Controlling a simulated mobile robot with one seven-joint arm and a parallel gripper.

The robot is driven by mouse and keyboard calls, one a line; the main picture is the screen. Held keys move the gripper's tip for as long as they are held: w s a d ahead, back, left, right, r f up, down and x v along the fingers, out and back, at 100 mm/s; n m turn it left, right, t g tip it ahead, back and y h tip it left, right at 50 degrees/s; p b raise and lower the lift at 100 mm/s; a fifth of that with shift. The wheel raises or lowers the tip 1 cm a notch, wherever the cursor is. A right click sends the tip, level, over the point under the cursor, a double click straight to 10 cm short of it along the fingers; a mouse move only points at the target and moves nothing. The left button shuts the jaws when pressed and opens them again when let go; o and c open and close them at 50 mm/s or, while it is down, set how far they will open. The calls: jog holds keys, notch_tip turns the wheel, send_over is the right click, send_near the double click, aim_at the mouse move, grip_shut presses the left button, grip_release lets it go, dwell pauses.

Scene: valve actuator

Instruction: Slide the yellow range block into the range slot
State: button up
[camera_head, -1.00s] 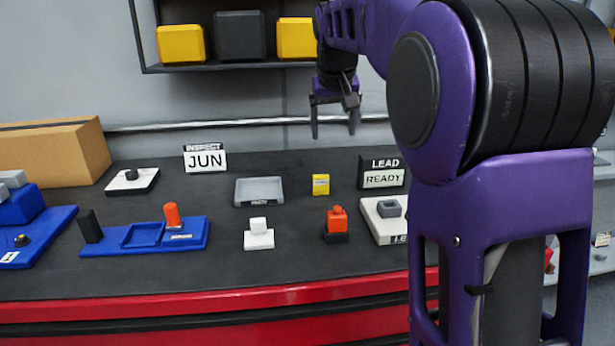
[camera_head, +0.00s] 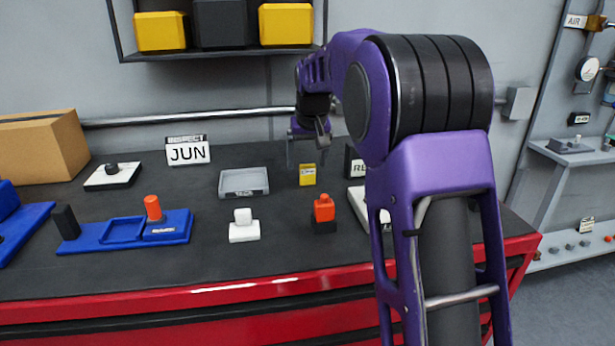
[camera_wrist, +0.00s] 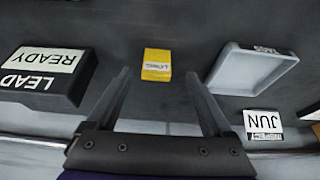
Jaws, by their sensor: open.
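The small yellow block (camera_head: 307,175), with a pale label, stands on the dark bench top. In the wrist view the yellow block (camera_wrist: 156,59) lies ahead, between the lines of my two fingers. My gripper (camera_head: 306,160) is open and empty, just above and behind the block in the head view; I see no contact. The open fingers of my gripper (camera_wrist: 157,82) also show in the wrist view. A blue fixture (camera_head: 182,231) at the left of the bench has an empty rectangular recess (camera_head: 122,230), an orange peg and a dark post. I cannot read whether this recess is the range slot.
Left of the block is a grey tray (camera_head: 244,182). In front stand a red-orange part (camera_head: 324,210) and a white part (camera_head: 243,228). The LEAD READY sign (camera_wrist: 42,75) is close beside my gripper. A JUN sign (camera_head: 188,152) stands farther left.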

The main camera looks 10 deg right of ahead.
aim_at(308, 167)
jog(key=x, duration=0.5)
jog(key=shift+w+d+b, duration=0.1)
jog(key=shift+d+b, duration=0.15)
jog(key=shift+b, duration=0.1)
grip_shut()
